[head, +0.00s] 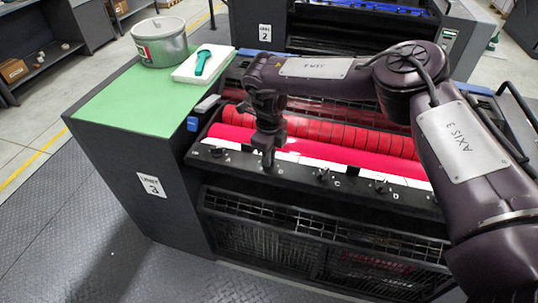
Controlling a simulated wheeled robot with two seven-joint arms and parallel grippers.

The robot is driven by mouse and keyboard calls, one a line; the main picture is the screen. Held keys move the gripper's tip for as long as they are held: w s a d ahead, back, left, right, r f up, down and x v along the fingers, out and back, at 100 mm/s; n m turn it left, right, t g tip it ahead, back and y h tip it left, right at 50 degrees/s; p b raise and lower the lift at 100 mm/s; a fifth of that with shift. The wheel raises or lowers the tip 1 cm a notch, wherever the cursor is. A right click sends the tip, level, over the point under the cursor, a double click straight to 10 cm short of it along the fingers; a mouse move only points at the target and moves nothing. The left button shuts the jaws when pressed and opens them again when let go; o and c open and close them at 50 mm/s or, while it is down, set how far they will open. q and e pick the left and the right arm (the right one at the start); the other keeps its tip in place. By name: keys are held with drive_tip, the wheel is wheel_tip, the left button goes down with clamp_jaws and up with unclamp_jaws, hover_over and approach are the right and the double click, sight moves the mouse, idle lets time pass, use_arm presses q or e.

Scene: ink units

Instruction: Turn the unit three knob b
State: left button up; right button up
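The unit three front bar (300,172) carries a row of small dark knobs with white letters. Knob C (323,176) and knob D (381,187) show to the right, and another knob (218,152) shows at the left end. My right gripper (268,161) points down at the bar between the left-end knob and knob C, where knob B belongs. My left gripper is not in view.
Red rollers (320,152) lie just behind the bar, with a wire mesh guard (270,240) below it. A green-topped cabinet (125,98) at the left holds a metal can (160,45) and a white tray (184,76) with a green-handled tool (203,62). Unit two (300,30) stands behind.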

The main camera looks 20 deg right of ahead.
drive_tip(key=o, duration=0.4)
wheel_tip(320, 180, up, 7)
drive_tip(key=shift+f+b, duration=0.15)
drive_tip(key=shift+b, duration=1)
drive_tip(key=shift+r, duration=0.6)
